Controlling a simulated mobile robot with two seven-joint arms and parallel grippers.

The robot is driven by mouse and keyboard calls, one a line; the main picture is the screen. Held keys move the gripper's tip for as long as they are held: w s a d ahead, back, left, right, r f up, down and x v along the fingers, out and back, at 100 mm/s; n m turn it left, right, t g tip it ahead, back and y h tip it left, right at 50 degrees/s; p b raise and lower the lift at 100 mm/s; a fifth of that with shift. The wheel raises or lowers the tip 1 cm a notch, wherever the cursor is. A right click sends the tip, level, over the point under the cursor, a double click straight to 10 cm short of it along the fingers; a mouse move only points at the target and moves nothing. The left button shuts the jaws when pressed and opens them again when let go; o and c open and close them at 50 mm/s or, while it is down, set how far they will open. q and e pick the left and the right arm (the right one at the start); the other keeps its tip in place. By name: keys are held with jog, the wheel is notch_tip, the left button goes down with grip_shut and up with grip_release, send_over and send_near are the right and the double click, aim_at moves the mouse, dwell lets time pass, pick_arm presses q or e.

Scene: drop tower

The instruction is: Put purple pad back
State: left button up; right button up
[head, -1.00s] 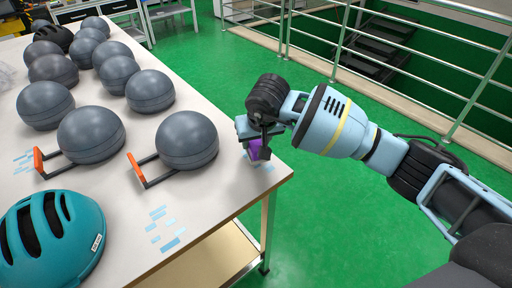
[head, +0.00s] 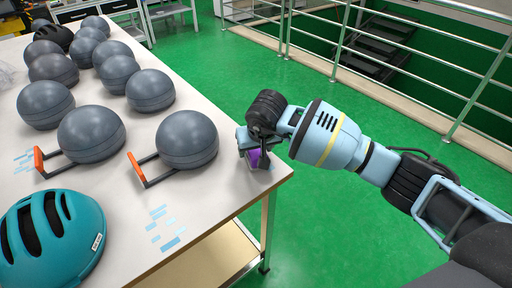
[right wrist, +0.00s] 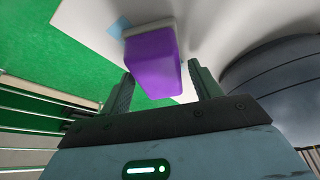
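The purple pad (head: 256,158) is a small block at the near right corner of the white table (head: 225,185), partly hidden by my right gripper. My right gripper (head: 260,160) is over that corner, fingers pointing down. In the right wrist view the pad (right wrist: 152,60) shows between the two fingertips (right wrist: 162,78), with a narrow gap on each side, so the gripper looks open around it. A light blue mark (right wrist: 118,27) shows beside the pad's far end. Whether the pad rests fully on the table is hard to tell. My left gripper is not in view.
A grey ball (head: 187,140) stands left of my gripper, with an orange-handled bracket (head: 137,168) beside it. Several more balls fill the table behind. A teal helmet (head: 52,240) is at the near left. Blue marks (head: 165,230) lie on bare table. Green floor (head: 340,225) is right of the edge.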

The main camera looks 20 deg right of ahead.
jog(key=shift+r, duration=0.45)
jog(key=v, duration=1.1)
jog(key=shift+s+r+p, duration=0.2)
jog(key=shift+p, duration=0.2)
